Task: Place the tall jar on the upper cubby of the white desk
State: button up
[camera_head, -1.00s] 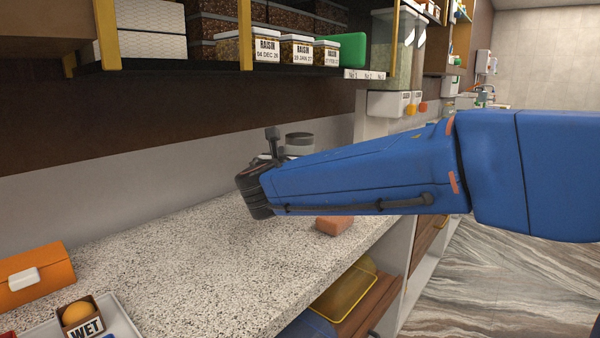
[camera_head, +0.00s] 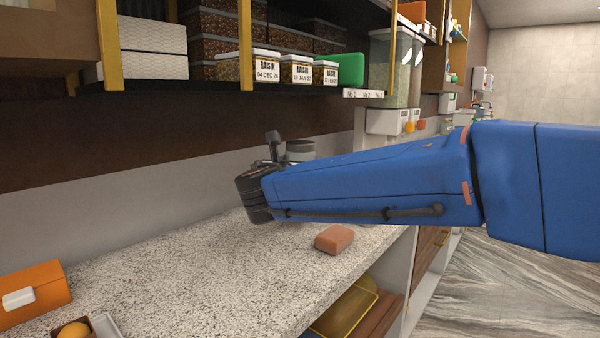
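My blue arm crosses the view from the right, and its black wrist end (camera_head: 252,196) is over the counter. A dark part stands up behind the wrist and may belong to my gripper; the fingers are hidden, so I cannot tell whether they are open or shut, or hold anything. A grey round piece (camera_head: 300,149) shows just behind the arm; I cannot tell whether it is a jar or part of my wrist. I cannot make out the tall jar for certain. No white desk with an upper cubby is clearly recognisable.
The speckled counter (camera_head: 190,285) bears a reddish-brown block (camera_head: 333,239) and an orange box (camera_head: 35,293). A dark shelf above holds raisin boxes (camera_head: 296,71) and a green box (camera_head: 351,69). A tall clear dispenser (camera_head: 388,70) stands behind. The counter's middle is clear.

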aim_at(302, 142)
notch_tip(302, 142, up, 4)
jog(key=shift+f, duration=0.1)
jog(key=shift+s+d+r, duration=0.15)
jog(key=shift+r, duration=0.15)
jog(key=s+d, duration=1.1)
jog(key=d, duration=0.4)
jog(key=shift+s, duration=0.4)
jog(key=shift+d+f, duration=0.1)
jog(key=shift+d, duration=0.05)
